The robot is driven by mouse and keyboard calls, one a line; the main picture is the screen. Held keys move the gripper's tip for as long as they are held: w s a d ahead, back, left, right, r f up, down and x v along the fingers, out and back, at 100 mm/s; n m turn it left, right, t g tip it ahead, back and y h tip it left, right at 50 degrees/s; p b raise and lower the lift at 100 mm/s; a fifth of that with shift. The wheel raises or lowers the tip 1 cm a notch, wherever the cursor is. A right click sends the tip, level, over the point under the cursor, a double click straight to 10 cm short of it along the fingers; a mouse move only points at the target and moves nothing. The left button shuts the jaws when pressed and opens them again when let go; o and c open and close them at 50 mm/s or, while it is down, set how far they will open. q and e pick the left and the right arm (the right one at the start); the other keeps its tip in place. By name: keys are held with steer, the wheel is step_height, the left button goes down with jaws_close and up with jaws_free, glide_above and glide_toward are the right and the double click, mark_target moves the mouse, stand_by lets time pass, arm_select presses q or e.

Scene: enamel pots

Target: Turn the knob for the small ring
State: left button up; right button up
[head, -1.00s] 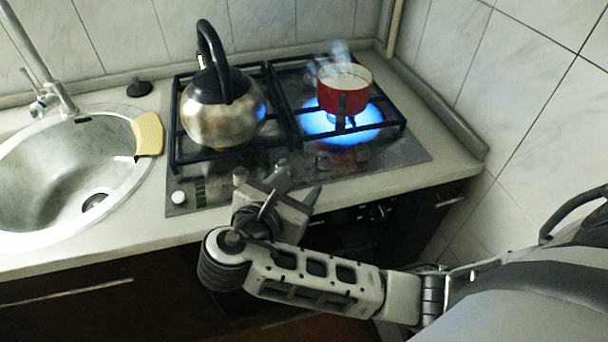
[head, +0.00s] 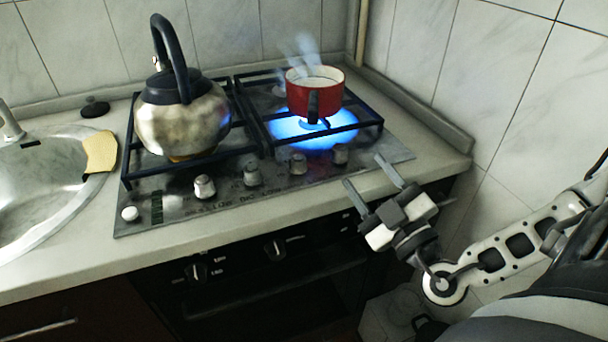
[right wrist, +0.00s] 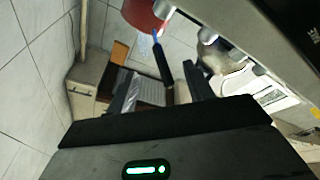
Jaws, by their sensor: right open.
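A row of several metal knobs runs along the front of the hob (head: 230,200). A blue flame (head: 325,135) burns under a steaming red pot (head: 313,98). Which knob serves the small ring is not clear. My right gripper (head: 364,169) is open and empty by the hob's front right edge, apart from the knobs. Its fingers (right wrist: 160,78) also show in the right wrist view. My left gripper is not in view.
A steel kettle (head: 180,120) stands on the left grate. A sink (head: 40,180) with a yellow cloth (head: 99,152) is at the left. Oven knobs (head: 275,248) are below the counter. A tiled wall (head: 500,90) bounds the right side.

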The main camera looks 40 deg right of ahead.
mark_target(304, 162)
steer(key=w+a+m+g+y+b, duration=0.1)
steer(key=w+y, duration=0.1)
steer(key=w, duration=0.1)
steer(key=w+a+f+m+g+y+b, duration=0.1)
steer(key=w+m+y+b, duration=0.1)
steer(key=w, duration=0.2)
steer(key=w+a+f+m+y+b, duration=0.1)
steer(key=w+a+y+b, duration=0.1)
steer(key=w, duration=0.2)
steer(key=shift+m+g, duration=0.3)
steer(key=shift+g, duration=0.1)
steer(key=shift+w+a+f+y, duration=0.1)
steer(key=shift+w+y, duration=0.05)
steer(key=shift+w, duration=0.3)
steer(key=shift+w+a+f+y, duration=0.1)
steer(key=shift+w+y, duration=0.05)
steer(key=shift+w, duration=0.25)
steer(key=c, duration=1)
